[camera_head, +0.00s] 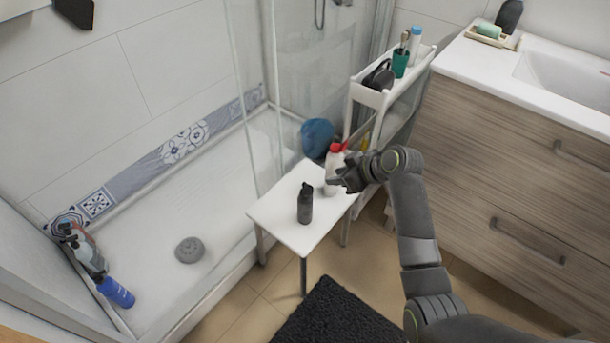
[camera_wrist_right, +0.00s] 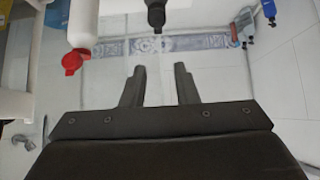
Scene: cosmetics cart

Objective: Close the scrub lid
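A white bottle (camera_head: 333,164) with a red cap (camera_head: 338,147) stands upright on a small white table (camera_head: 285,215). The bottle also shows in the right wrist view (camera_wrist_right: 83,25), with its red cap (camera_wrist_right: 72,62) toward the camera. I cannot tell whether this cap is open, nor surely which container is the scrub. A dark bottle (camera_head: 305,206) stands nearer the table's front; its tip shows in the right wrist view (camera_wrist_right: 155,15). My right gripper (camera_head: 345,180) is beside the white bottle in the head view. Its fingers (camera_wrist_right: 160,78) are apart and empty. My left gripper is not in view.
A narrow white cart (camera_head: 387,98) holds a green cup (camera_head: 400,63) and other items behind the table. A wooden vanity (camera_head: 510,180) bounds the right. The glass shower and tray (camera_head: 150,260) lie left. A dark mat (camera_head: 335,318) lies in front.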

